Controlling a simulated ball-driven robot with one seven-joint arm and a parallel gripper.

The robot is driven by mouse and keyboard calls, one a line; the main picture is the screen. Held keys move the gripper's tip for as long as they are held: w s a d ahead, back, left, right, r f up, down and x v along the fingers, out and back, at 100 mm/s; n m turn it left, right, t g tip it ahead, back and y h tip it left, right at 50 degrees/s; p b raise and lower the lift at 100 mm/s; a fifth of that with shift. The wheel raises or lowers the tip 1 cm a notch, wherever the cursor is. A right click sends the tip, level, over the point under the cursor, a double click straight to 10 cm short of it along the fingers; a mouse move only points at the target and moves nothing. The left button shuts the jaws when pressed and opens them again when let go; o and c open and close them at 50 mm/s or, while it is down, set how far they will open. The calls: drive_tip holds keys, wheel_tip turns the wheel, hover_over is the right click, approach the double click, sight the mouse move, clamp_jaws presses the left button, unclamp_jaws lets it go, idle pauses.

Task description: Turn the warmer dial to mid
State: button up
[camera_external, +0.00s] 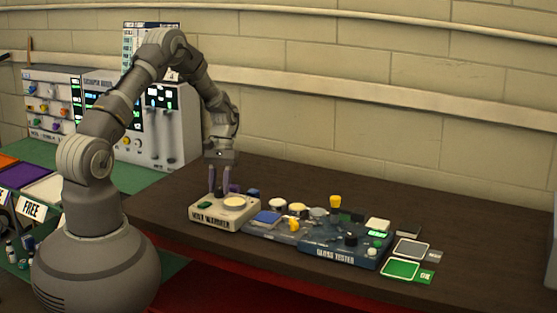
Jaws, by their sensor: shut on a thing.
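The warmer (224,223) is a cream box with dark lettering on its front, at the left end of the devices on the dark bench. A pale round plate (235,203) is on its top right and a small green part (205,205) on its front left. My gripper (219,193) points down at the back left of the warmer's top. Its two purple-grey fingers are shut on the warmer dial, which is mostly hidden between them. I cannot read the dial's setting.
A blue gloss tester (345,250) with several knobs and buttons sits right of the warmer. Pale and green cards (401,268) lie farther right. A panel of instruments (165,135) stands behind my arm. The dark bench (290,185) is clear behind the devices.

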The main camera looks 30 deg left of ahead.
drive_tip(key=shift+m, duration=0.6)
drive_tip(key=shift+m+y, duration=0.3)
drive_tip(key=o, duration=1)
drive_tip(key=p+v, duration=0.1)
drive_tip(key=v, duration=0.6)
drive_tip(key=shift+w+r+p, duration=0.3)
drive_tip(key=shift+r+p, duration=0.05)
